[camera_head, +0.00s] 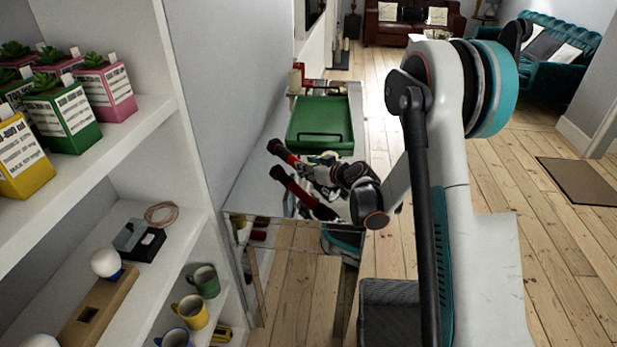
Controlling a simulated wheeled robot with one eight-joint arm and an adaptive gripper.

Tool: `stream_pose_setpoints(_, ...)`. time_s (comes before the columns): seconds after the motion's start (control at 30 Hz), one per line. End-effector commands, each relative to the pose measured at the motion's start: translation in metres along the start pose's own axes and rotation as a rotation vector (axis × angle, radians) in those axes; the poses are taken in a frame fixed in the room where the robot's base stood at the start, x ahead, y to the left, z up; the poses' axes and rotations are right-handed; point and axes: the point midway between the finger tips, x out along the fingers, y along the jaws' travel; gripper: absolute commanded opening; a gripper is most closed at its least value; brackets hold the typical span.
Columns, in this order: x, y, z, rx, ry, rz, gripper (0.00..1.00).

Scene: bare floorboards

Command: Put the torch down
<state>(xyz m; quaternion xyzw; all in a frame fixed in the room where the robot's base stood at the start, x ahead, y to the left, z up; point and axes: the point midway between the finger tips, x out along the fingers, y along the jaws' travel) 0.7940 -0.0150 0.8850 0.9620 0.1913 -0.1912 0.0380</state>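My gripper (290,165) reaches from the right over the near end of a pale table (255,185). Two roughly parallel dark bars with red sections near their far ends extend left from my wrist, with a gap between them. I cannot tell whether both are fingers or whether one is the torch. No torch can be made out for certain. Small pale and greenish parts show beside the upper bar, too small to identify. Whether the gripper touches the table top is unclear.
A green case or tray (320,122) lies on the table beyond my gripper. At left, white shelves hold boxed plants (62,115), a black box (138,243), a wooden block (97,312) and mugs (193,311). The floor (482,172) to the right is largely clear.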

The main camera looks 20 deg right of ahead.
Motion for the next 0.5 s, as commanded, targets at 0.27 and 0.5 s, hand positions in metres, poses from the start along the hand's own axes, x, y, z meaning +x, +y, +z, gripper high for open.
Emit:
stream_pose_setpoints(0.27,0.011,0.0,0.027,0.0,0.0,0.0,0.01)
stream_pose_setpoints(0.5,0.011,0.0,0.027,0.0,0.0,0.0,0.01)
